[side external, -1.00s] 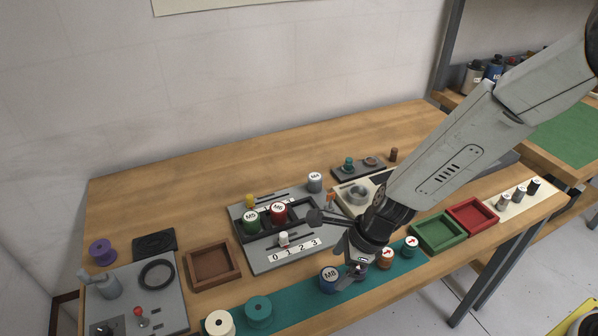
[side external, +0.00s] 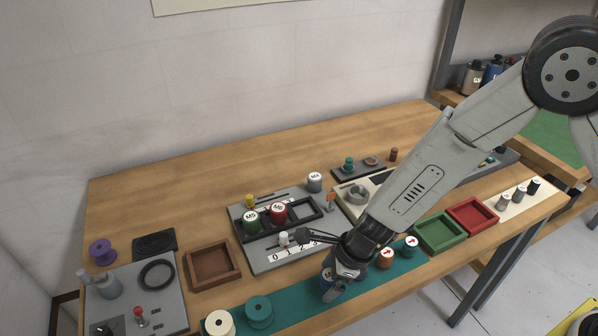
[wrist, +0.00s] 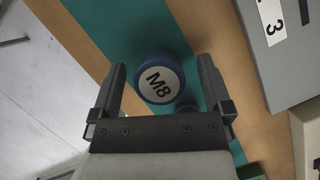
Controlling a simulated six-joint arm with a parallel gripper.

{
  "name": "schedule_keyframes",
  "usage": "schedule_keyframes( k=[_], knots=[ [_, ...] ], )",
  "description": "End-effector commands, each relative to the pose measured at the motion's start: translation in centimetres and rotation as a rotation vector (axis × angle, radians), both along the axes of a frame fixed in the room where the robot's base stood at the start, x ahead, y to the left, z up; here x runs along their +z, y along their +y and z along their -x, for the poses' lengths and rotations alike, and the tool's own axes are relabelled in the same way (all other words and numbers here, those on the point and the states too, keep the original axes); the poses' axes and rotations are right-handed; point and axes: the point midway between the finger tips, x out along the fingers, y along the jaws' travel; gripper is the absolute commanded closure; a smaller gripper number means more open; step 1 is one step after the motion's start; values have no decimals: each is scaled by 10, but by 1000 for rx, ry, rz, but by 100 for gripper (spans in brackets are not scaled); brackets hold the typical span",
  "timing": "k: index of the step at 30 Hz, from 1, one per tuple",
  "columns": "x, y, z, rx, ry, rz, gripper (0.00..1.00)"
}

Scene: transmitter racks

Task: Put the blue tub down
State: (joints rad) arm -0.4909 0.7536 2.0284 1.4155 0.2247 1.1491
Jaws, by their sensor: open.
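The blue tub (wrist: 158,80), with a white lid label reading M8, stands upright on the teal mat (side external: 290,303). In the side view my gripper (side external: 336,284) is over the tub and hides most of it. In the wrist view my gripper (wrist: 162,70) is open, with one finger on each side of the tub and gaps between the fingers and its wall. Whether the fingertips reach down beside the tub is unclear.
An orange-brown tub (side external: 386,259) and a teal tub (side external: 410,246) stand to the right. Teal (side external: 259,311) and cream (side external: 219,323) spools stand left. The number-marked rack (side external: 262,262) lies behind.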

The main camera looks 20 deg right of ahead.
Motion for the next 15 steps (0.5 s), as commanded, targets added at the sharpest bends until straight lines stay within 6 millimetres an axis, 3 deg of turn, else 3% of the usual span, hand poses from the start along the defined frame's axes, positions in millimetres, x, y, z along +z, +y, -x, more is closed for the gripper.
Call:
schedule_keyframes(
  k=[8, 11, 15],
  knots=[
    [0, 0, 0, 0, 0, 0, 0],
    [0, 0, 0, 0, 0, 0, 25],
    [0, 0, 0, 0, 0, 0, 70]
  ],
)
